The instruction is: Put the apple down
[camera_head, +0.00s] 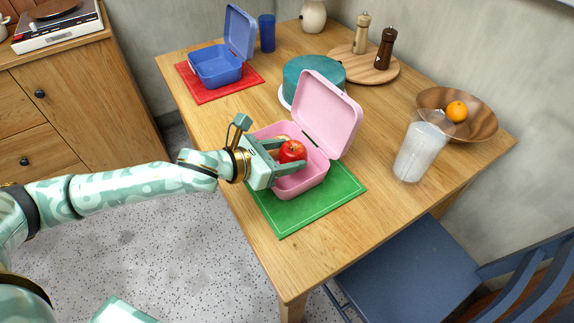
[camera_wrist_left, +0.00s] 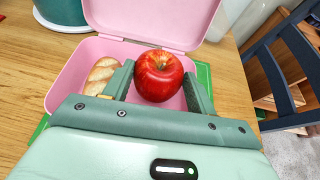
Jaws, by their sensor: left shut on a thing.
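A red apple (camera_head: 292,151) is between the fingers of my left gripper (camera_head: 288,158), which is shut on it. The apple (camera_wrist_left: 158,76) is over or inside the open pink lunch box (camera_head: 312,180); I cannot tell if it touches the bottom. The pink box's lid (camera_head: 328,112) stands open at the back. A bread roll (camera_wrist_left: 102,76) lies in the box, left of the apple in the left wrist view. My right gripper is not in view.
The pink box stands on a green mat (camera_head: 283,222). Behind are a teal cake (camera_head: 314,78), a blue lunch box (camera_head: 216,66) on a red mat (camera_head: 196,93) and a blue cup (camera_head: 267,33). To the right are a clear pitcher (camera_head: 421,150) and a wooden bowl (camera_head: 479,121) with an orange (camera_head: 456,111).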

